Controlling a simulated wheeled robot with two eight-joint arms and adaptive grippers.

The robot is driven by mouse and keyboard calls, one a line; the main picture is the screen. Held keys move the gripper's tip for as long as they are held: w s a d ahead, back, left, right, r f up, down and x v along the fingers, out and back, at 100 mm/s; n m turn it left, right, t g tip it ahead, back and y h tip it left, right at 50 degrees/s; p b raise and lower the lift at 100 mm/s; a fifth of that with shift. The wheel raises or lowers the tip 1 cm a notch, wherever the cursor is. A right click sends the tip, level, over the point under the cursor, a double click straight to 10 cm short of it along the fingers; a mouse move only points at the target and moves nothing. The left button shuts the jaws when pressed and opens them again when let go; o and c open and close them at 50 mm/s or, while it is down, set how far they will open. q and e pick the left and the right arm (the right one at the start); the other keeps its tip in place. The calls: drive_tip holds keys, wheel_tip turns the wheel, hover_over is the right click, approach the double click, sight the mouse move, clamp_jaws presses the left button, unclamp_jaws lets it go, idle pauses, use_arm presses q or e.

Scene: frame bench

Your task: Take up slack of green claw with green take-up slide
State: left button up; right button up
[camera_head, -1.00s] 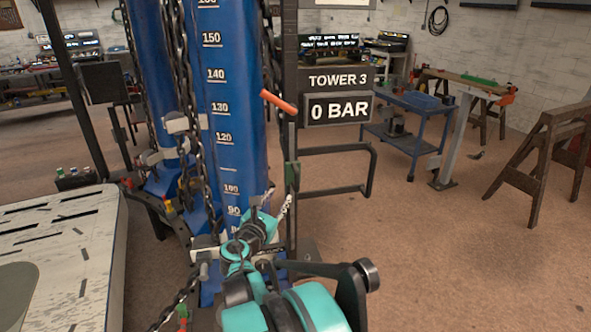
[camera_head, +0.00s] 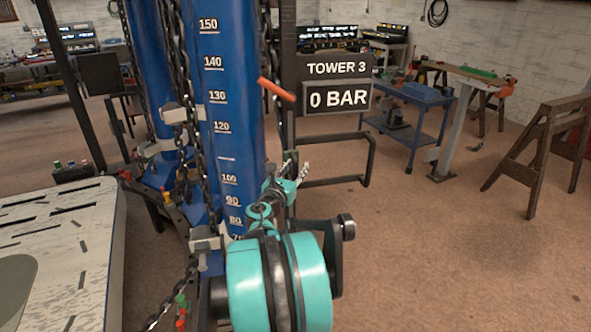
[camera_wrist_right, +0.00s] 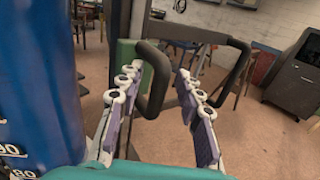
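A dark green block (camera_wrist_right: 127,62), which looks like the green take-up slide, stands behind the left-hand finger in the right wrist view. In the head view it is mostly hidden behind my right gripper. My right gripper (camera_head: 297,168) is raised in front of the post beside the blue tower. My left gripper is out of view.
The blue tower (camera_head: 232,110) with its scale and hanging chains (camera_head: 178,60) is close on the left. An orange lever (camera_head: 276,89) sticks out above my gripper. A black handle bar (camera_wrist_right: 158,75) is just beyond the fingers. Open floor (camera_head: 430,240) lies to the right.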

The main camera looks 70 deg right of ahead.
sight(295, 178)
clamp_jaws()
wheel_tip(295, 178, down, 4)
drive_tip(key=b, duration=0.2)
drive_tip(key=shift+b, duration=0.4)
drive_tip(key=shift+r, duration=0.1)
unclamp_jaws()
drive_tip(key=shift+a, duration=0.1)
